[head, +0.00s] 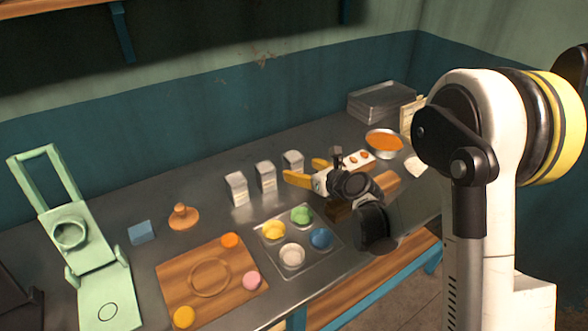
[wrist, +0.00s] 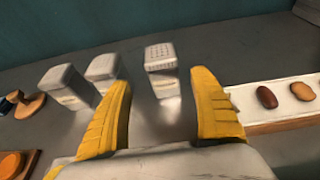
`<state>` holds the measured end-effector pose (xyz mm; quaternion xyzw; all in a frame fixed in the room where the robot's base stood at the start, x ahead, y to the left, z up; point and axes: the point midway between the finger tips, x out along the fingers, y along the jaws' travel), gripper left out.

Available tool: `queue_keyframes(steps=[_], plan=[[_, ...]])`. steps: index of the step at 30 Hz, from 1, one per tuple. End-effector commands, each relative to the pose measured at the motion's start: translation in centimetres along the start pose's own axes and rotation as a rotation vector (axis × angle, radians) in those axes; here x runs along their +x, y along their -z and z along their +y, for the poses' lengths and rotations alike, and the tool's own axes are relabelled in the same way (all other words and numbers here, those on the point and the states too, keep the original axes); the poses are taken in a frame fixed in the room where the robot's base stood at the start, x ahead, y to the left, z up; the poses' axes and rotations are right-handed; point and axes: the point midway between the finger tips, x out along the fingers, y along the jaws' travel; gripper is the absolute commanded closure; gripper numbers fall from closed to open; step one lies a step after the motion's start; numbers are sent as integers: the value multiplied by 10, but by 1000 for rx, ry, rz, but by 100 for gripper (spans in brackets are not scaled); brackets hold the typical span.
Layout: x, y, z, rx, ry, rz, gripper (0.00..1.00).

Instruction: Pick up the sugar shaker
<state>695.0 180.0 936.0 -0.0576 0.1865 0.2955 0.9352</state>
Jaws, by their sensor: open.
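Three white-and-grey shakers stand in a row on the metal counter: a left one (head: 237,189), a middle one (head: 266,177) and a right one (head: 292,161). Their labels are too small to read, so I cannot tell which is the sugar shaker. My gripper (head: 304,171) is open and empty, with its yellow fingers pointing toward the right shaker. In the wrist view, the right shaker (wrist: 161,62), with a perforated top, stands upright beyond and between the spread fingertips (wrist: 163,84). The other two shakers (wrist: 68,86) (wrist: 103,68) stand left of the left finger.
A white tray with brown pieces (wrist: 285,98) lies right of the gripper. A metal tray with coloured bowls (head: 327,257) and a wooden board (head: 190,292) lie in front. A green press (head: 97,262) stands left. An orange-filled bowl (head: 384,141) and stacked pans (head: 380,101) are at the back right.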

Motion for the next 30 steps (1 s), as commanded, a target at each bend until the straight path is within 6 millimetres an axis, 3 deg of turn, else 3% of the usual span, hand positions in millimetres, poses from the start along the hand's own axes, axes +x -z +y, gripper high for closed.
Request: queue_keyframes(steps=[12,21,27,30], plan=[[56,-4,-4,-2,-1,0,28],[60,-6,-5,-2,1,0,30],[59,-6,-5,-3,0,0,91],[59,-6,-5,-3,1,0,92]])
